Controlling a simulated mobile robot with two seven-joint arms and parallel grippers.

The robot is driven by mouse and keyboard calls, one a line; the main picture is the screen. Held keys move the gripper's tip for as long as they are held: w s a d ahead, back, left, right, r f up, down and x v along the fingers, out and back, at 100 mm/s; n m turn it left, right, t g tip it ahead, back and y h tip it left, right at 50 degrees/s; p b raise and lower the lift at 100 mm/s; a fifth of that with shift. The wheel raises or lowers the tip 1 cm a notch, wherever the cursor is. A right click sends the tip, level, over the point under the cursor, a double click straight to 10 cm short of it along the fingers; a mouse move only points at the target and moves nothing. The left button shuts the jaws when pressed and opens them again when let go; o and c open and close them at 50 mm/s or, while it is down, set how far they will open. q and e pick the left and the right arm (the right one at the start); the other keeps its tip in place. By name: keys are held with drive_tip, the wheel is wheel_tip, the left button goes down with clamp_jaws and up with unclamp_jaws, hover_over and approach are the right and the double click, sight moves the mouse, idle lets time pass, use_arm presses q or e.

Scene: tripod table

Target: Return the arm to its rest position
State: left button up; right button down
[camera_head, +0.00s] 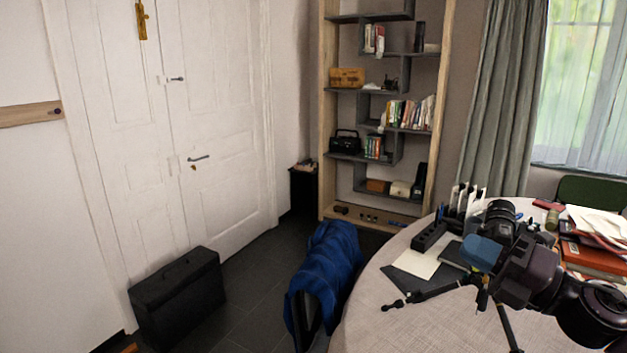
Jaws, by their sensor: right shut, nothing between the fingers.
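My right gripper (481,251) is at the right of the head view, above the round table (385,333). Its blue-grey fingertips are shut with nothing between them. My dark arm runs from it toward the lower right corner. A black camera (500,213) shows just behind the gripper. Black tripod legs (437,293) spread over the table below the gripper. The gripper and arm hide part of the tripod, and I cannot tell whether they touch it. My left gripper is not in view.
A dark organizer (430,236) and papers (415,262) lie behind the gripper. Books (588,257) are stacked at the right. A chair with a blue cover (335,262) stands left of the table. A black case (178,297) is on the floor. Floor between them is clear.

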drive_tip(key=d+f+m+t+h, duration=0.1)
drive_tip(key=d+f+m+h, duration=0.1)
drive_tip(key=f+m+h, duration=0.35)
drive_tip(key=d+f+m+t+h, duration=0.2)
drive_tip(key=d+f+m+h, duration=0.1)
drive_tip(key=f+m, duration=0.6)
drive_tip(key=d+f+m+t+h, duration=0.1)
drive_tip(key=d+f+m+h, duration=0.1)
drive_tip(key=f+m+h, duration=0.35)
drive_tip(key=s+a+f+m+g+h, duration=0.1)
drive_tip(key=s+f+m, duration=0.4)
drive_tip(key=s+f, duration=0.5)
drive_tip(key=s+a+f+m+g+h, duration=0.1)
drive_tip(key=s+f+m+g, duration=0.3)
drive_tip(key=s+f, duration=0.6)
wheel_tip(320, 180, down, 3)
drive_tip(key=shift+s+a+r+m+g, duration=0.15)
drive_tip(key=shift+a+m+g, duration=0.25)
drive_tip(key=shift+a+m, duration=0.55)
